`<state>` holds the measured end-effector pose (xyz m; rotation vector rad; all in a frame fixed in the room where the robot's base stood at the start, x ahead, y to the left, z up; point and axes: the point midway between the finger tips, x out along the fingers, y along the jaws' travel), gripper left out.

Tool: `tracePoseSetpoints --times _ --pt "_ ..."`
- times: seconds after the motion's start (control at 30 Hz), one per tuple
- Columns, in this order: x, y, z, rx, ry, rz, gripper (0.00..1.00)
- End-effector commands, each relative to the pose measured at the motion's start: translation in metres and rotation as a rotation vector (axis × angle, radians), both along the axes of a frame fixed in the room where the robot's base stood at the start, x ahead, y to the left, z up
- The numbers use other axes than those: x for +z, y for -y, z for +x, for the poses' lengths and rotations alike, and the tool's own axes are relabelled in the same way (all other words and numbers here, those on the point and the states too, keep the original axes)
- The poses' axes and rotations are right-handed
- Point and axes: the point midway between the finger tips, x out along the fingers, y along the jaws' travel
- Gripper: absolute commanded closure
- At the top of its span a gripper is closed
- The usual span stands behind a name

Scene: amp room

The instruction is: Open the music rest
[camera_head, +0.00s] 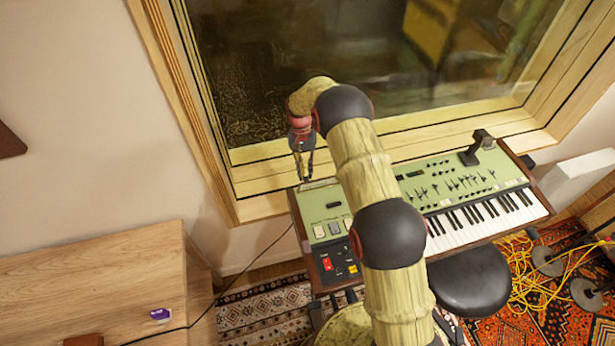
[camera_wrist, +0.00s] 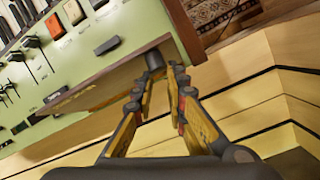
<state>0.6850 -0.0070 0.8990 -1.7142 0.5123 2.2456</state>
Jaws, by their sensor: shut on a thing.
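The music rest shows in the wrist view as a narrow brown strip (camera_wrist: 108,80) slanting along the edge of the green keyboard panel. A dark, rounded piece (camera_wrist: 154,61) stands at its right end. My gripper (camera_wrist: 164,76) has its fingertips close together around that end, shut on the music rest. The exact contact is partly hidden by the fingers. In the head view my gripper (camera_head: 304,178) points down at the back left of the green keyboard instrument (camera_head: 328,209). My arm hides the middle of the instrument there.
A window with a wooden frame (camera_head: 232,184) stands close behind the keyboard. A dark holder (camera_head: 476,150) sits on its back right. A black stool (camera_head: 474,283) stands in front. A wooden cabinet (camera_head: 120,277) is at lower left, and yellow cables (camera_head: 540,278) lie on the rug.

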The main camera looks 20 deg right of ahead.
Motion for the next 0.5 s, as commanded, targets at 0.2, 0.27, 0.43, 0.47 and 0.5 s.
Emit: tracePoseSetpoints --times 0.2,0.27,0.43,0.47,0.5 --pt "-0.0028 -0.0049 0.0011 0.001 -0.001 0.005 0.92" --pt "-0.0026 -0.0043 0.0008 0.0 -0.002 0.005 0.88" --pt "-0.0025 -0.0036 0.0002 0.0 -0.004 0.004 0.79" --pt "-0.0025 -0.0035 0.0001 0.0 -0.004 0.003 0.77" --pt "-0.0024 -0.0034 0.0001 0.0 -0.004 0.003 0.75"
